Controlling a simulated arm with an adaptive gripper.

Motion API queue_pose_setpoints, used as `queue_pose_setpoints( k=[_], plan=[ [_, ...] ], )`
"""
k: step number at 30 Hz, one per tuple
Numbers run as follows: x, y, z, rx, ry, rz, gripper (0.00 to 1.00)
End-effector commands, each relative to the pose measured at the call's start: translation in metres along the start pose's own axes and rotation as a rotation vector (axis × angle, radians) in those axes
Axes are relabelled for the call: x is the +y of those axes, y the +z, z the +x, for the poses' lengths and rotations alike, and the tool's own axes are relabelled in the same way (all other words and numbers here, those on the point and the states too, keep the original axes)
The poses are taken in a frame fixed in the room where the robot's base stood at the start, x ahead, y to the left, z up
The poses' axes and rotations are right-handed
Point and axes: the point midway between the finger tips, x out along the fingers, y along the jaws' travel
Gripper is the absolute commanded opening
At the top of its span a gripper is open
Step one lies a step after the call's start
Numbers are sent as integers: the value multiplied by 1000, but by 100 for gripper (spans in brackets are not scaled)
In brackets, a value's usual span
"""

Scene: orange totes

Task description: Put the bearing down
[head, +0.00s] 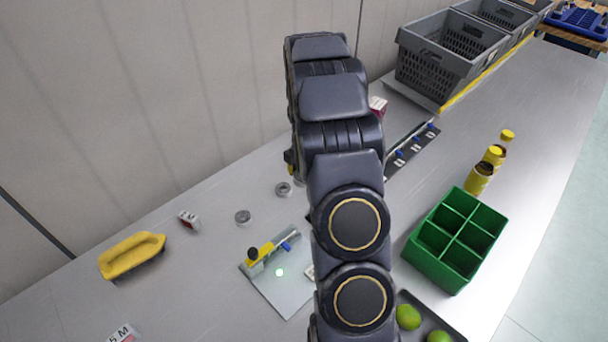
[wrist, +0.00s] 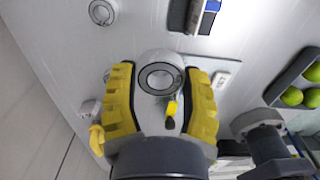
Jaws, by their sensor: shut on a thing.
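In the wrist view, a grey ring-shaped bearing (wrist: 147,82) sits between the yellow-padded fingers of my gripper (wrist: 161,82), which is shut on it. The bearing's open hole faces the camera. In the head view, my own arm hides the gripper and the held bearing. Two other grey rings lie on the table left of my arm in the head view, a nearer one (head: 243,217) and a farther one (head: 283,189). One loose ring (wrist: 102,12) also shows at the top left of the wrist view.
A pale plate (head: 288,296) with a yellow tool (head: 257,256) lies left of my arm. A yellow object (head: 132,255) lies farther left. A green divided box (head: 437,268), bottles (head: 479,180) and a dark tray with green fruit (head: 447,325) stand right. Grey crates (head: 437,78) stand behind.

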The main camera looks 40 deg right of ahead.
Motion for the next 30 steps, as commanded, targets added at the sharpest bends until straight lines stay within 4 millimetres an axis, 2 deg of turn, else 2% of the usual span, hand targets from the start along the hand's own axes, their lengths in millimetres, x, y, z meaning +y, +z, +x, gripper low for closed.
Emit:
queue_pose_setpoints(
  k=[1,5,24,30],
  plan=[
    [-7,10,0,0,1,8,16],
    [-12,23,2,0,0,9,16],
    [54,80,41,-1,4,6,16],
    [68,92,66,1,2,5,16]
  ],
)
